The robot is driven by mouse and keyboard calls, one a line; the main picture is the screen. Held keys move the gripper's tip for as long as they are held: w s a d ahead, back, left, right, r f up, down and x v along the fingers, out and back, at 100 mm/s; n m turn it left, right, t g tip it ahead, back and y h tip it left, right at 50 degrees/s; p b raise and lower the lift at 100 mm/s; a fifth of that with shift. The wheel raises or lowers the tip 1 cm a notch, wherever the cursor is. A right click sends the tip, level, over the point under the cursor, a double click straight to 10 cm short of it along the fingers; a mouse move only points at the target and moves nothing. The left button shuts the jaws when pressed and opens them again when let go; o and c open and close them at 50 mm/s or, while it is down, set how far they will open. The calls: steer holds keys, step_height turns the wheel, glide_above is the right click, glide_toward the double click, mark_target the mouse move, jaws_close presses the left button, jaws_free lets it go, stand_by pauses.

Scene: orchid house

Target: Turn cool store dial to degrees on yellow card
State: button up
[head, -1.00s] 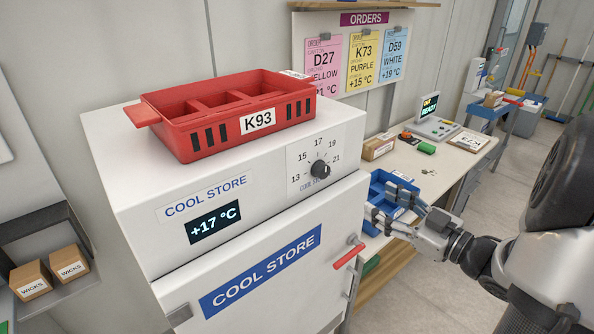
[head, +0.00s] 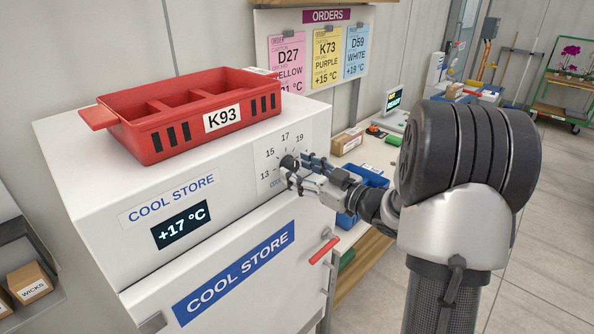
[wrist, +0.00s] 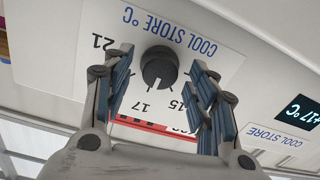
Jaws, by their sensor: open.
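The black cool store dial (wrist: 159,67) sits on its white scale plate in the wrist view, where the picture is upside down. Its white pointer mark is toward 17. My open gripper (wrist: 160,72) has one finger on each side of the dial, with gaps visible. In the head view my gripper (head: 301,172) is at the dial plate (head: 268,158) and partly covers the dial and the higher numbers. The display (head: 182,225) reads +17 °C. The yellow card (head: 326,62) on the orders board reads K73, PURPLE, +15 °C.
A red crate (head: 190,133) marked K93 stands on the cool store. The door's red handle (head: 324,251) is below my gripper. A blue tray (head: 372,178) and a cardboard box (head: 347,141) are on the bench behind my arm.

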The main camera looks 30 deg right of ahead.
steer(key=shift+w+a, duration=0.2)
steer(key=shift+w, duration=0.35)
steer(key=shift+c, duration=0.6)
steer(key=c, duration=1)
